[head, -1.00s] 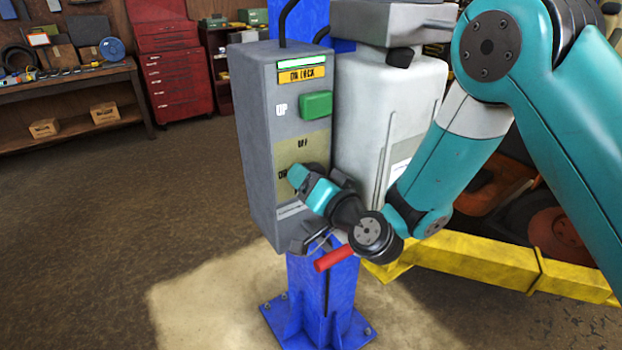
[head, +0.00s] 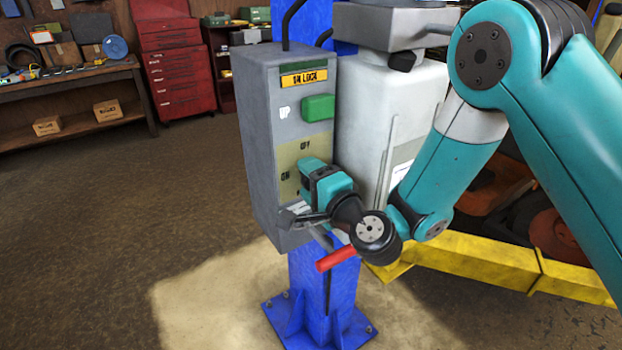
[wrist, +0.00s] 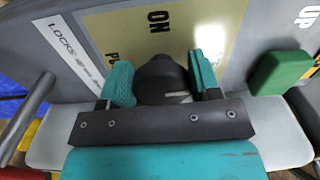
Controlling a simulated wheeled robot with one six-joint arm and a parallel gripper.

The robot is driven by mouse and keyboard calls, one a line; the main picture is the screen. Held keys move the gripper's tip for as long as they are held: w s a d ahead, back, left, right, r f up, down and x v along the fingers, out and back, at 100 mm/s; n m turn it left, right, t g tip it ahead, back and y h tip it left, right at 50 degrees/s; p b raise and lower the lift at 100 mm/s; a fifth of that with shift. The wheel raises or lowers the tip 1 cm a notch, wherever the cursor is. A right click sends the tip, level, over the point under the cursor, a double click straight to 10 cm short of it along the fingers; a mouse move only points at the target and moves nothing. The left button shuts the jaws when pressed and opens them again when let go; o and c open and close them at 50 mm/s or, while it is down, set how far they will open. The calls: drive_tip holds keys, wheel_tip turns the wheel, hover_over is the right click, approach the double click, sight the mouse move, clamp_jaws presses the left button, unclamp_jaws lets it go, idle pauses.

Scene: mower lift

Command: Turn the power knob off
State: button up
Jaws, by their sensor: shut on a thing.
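The dark round power knob (wrist: 160,78) sits on the tan plate (head: 290,160) of the grey control box (head: 258,170). My gripper (head: 309,180) is at the plate, and its teal fingers are shut on the knob's two sides in the wrist view (wrist: 163,85). A short pale mark on the knob lies toward the right finger there, on the side of the UP label. The ON label (wrist: 159,21) is clear of the fingers. The OFF label (head: 305,145) shows above the gripper in the head view, where my gripper mostly hides the knob.
A green button (head: 318,107) beside UP is above the knob plate. A red-ended lever (head: 336,258) is below the box. The blue post (head: 325,295) carries the box. A white tank (head: 385,110) stands close on the right. Open floor lies to the left.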

drive_tip(key=shift+d+r+m, duration=0.1)
drive_tip(key=shift+m, duration=0.3)
drive_tip(key=o, duration=0.9)
